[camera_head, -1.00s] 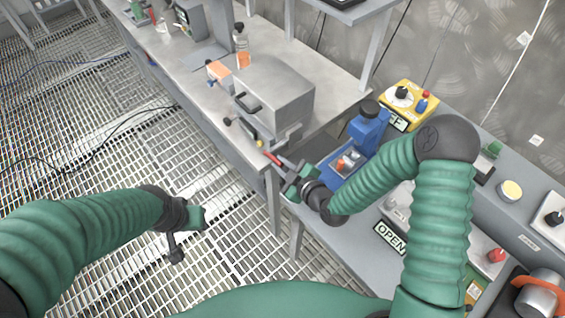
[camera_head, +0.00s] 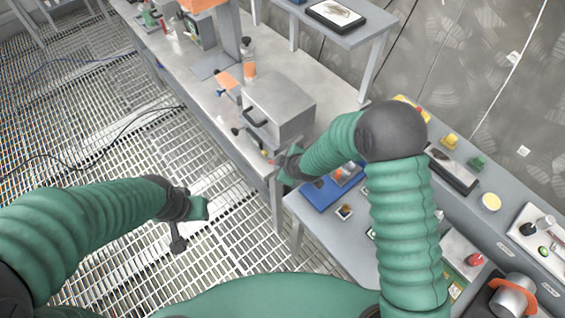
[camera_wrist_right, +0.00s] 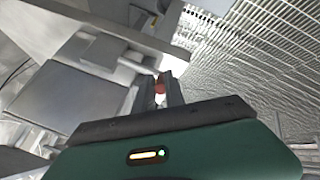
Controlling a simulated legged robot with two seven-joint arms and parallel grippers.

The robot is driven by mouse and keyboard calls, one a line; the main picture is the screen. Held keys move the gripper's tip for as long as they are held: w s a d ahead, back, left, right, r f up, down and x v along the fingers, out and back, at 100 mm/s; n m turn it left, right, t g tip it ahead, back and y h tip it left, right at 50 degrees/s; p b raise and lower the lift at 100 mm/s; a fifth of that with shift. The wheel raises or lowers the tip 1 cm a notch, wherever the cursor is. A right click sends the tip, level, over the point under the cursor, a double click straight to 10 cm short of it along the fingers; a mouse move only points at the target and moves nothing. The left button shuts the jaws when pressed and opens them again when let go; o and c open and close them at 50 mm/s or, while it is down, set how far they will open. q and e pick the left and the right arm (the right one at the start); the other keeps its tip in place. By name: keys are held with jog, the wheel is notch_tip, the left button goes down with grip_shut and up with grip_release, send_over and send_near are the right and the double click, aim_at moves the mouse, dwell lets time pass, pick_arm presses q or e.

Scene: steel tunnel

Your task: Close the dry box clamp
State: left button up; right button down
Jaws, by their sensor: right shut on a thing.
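The dry box is a grey metal box (camera_head: 280,106) with a dark handle on its front, standing on the long workbench. My right gripper (camera_head: 276,160) is at the box's lower right corner by the bench edge, its fingers mostly hidden in the head view. In the right wrist view, the right gripper (camera_wrist_right: 166,90) is shut on the red clamp handle (camera_wrist_right: 160,86), beside grey metal of the box. The rest of the clamp is hard to make out. My left gripper (camera_head: 182,228) hangs over the grated floor, away from the box; its finger opening is unclear.
An orange-labelled bottle (camera_head: 249,66) stands behind the box. A lower bench holds a blue tray (camera_head: 318,196) close under my right forearm. A raised shelf (camera_head: 345,32) is at the back. The grated floor left of the workbench is free apart from dark cables.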

jog(key=shift+w+a+r, duration=0.15)
jog(key=shift+a, duration=0.05)
jog(key=c, duration=1.7)
grip_release()
jog(key=o, duration=0.3)
jog(key=shift+a, duration=0.15)
jog(key=shift+s+d+r, duration=0.2)
jog(key=shift+s+d, duration=0.05)
jog(key=v, duration=1.5)
jog(key=shift+r+p, duration=0.35)
jog(key=shift+p, duration=0.05)
